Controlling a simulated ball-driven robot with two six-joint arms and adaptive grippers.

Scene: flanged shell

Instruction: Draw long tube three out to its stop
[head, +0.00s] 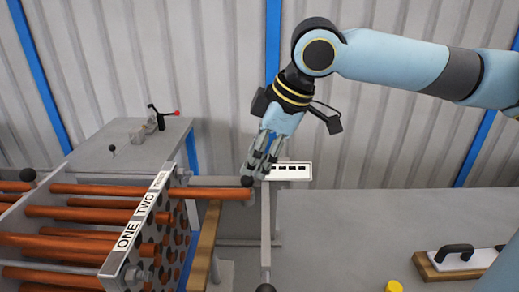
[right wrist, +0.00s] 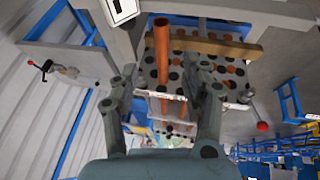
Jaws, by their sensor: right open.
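The flanged shell (head: 125,240) stands at the left, with several copper tubes and a label strip reading ONE and TWO (head: 145,207); a third label at the strip's far end is too small to read. One long copper tube (head: 215,193) at that far end sticks out of the shell's face to the right. Its outer end is by my right gripper (head: 255,172), which points down there. In the right wrist view the open fingers (right wrist: 163,92) stand either side of the tube (right wrist: 162,55), with gaps on both sides. My left gripper is not in view.
A grey rail (head: 265,230) with dark knobs crosses near the tube's end. A white slotted strip (head: 290,171) lies behind the gripper. A wooden board with a black handle (head: 457,253) and a yellow object (head: 393,286) are at the right. The grey bench between is clear.

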